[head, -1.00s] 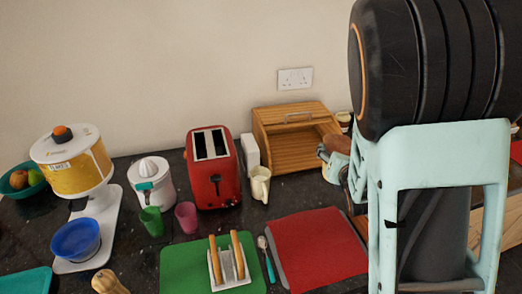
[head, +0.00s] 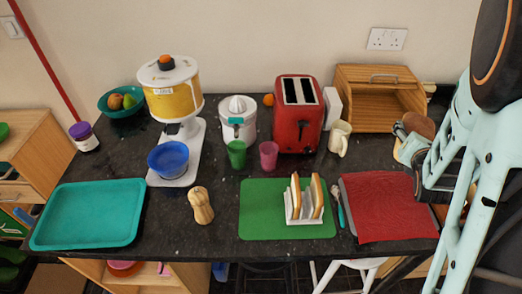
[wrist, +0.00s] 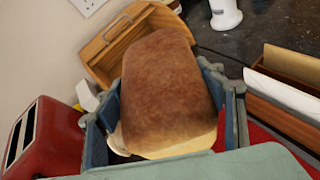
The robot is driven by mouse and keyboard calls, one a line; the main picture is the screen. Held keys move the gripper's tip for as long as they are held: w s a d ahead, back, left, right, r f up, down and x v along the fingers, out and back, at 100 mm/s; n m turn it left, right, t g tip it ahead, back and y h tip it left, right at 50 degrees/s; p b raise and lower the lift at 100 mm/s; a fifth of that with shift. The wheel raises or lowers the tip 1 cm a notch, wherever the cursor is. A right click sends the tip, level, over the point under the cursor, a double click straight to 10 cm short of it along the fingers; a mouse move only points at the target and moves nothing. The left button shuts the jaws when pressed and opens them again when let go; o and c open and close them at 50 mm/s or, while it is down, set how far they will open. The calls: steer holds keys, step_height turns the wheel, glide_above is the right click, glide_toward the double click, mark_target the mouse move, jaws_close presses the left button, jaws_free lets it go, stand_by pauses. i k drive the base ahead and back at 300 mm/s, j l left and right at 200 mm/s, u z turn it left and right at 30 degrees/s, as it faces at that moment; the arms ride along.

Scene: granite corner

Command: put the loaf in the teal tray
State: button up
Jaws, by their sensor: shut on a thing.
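The loaf is brown and crusty and fills the middle of the wrist view (wrist: 168,92). My gripper (wrist: 165,115) is shut on it, with a blue-grey finger on each side. In the head view my gripper (head: 408,145) is at the right, above the counter near the wooden bread box, and the loaf (head: 420,126) shows as a small brown part behind it. The teal tray (head: 88,232) lies flat and empty at the front left of the counter, far from my gripper.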

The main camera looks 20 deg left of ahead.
mark_target(112, 215)
steer(key=k+j+z, duration=0.15)
steer(key=k+j, duration=0.3)
steer(key=k+j+z, duration=0.2)
steer(key=k+j, duration=0.3)
steer(key=k+j+z, duration=0.15)
steer(key=k+j, duration=0.25)
steer(key=k+j+z, duration=0.15)
steer(key=k+j, duration=0.15)
steer(key=k, duration=0.35)
steer(key=k+j, duration=0.15)
steer(key=k+j+z, duration=0.15)
steer(key=j, duration=0.2)
steer(key=i+j, duration=0.2)
steer(key=j, duration=0.15)
